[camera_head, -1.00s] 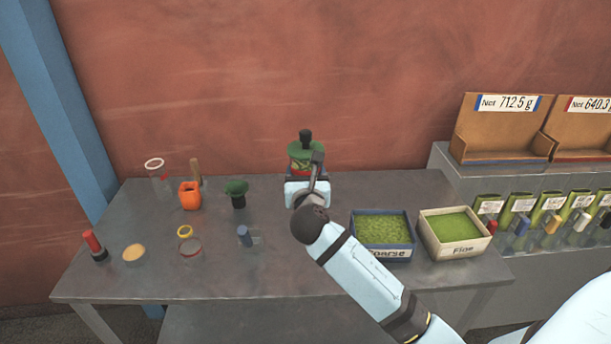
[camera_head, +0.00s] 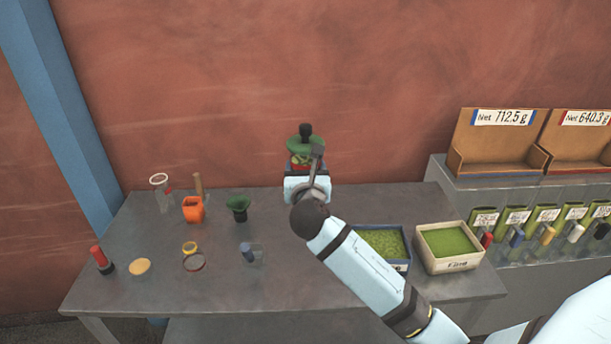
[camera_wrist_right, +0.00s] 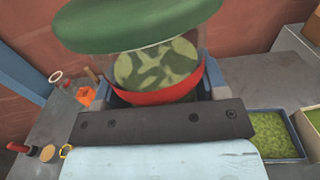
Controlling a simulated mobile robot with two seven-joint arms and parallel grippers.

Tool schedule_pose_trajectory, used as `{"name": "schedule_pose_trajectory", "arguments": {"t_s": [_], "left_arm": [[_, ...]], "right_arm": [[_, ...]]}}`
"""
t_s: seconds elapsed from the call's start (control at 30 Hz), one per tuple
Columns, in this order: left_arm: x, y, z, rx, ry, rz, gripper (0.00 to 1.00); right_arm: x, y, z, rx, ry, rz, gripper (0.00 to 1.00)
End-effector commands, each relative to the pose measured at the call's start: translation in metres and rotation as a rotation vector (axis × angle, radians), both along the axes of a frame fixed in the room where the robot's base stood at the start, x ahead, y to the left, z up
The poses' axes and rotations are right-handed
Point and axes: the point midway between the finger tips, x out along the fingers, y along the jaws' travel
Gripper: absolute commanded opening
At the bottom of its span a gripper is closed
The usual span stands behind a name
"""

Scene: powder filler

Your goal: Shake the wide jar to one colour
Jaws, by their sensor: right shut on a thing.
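The wide jar (camera_head: 303,159) has a green lid with a black knob on top and red near its base. My right gripper (camera_head: 305,176) is shut on it near the back of the table; the arm hides part of its lower side. In the right wrist view the jar (camera_wrist_right: 160,70) is close up and tilted, its contents patchy in lighter and darker green, not one colour. The red band (camera_wrist_right: 162,95) sits between the fingers. My left gripper is not in view.
On the grey table (camera_head: 130,240) stand an orange container (camera_head: 193,209), a dark green funnel-like piece (camera_head: 239,208) and a red-handled tool (camera_head: 101,259). The coarse tray (camera_head: 385,243) and fine tray (camera_head: 447,247) hold green powder at right. Cardboard boxes (camera_head: 500,140) stand on a grey shelf.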

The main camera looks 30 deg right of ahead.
Motion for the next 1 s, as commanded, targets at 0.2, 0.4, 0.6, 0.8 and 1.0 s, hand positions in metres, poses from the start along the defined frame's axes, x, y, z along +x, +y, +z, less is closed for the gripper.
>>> {"name": "schedule_pose_trajectory", "arguments": {"t_s": [0.2,0.4,0.6,0.8,1.0], "left_arm": [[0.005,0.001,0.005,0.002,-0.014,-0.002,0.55],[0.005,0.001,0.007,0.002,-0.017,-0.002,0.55],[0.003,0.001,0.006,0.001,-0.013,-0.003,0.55],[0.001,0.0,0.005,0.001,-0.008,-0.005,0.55],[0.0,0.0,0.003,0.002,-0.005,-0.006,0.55]], "right_arm": [[0.0,0.0,0.003,0.0,0.0,0.0,0.43],[0.0,0.0,0.002,0.0,0.0,0.0,0.43],[0.0,0.015,0.002,0.001,0.0,0.0,0.43],[0.0,0.043,0.003,0.001,-0.001,0.0,0.43],[0.0,0.024,0.002,-0.004,0.0,-0.003,0.43]]}}
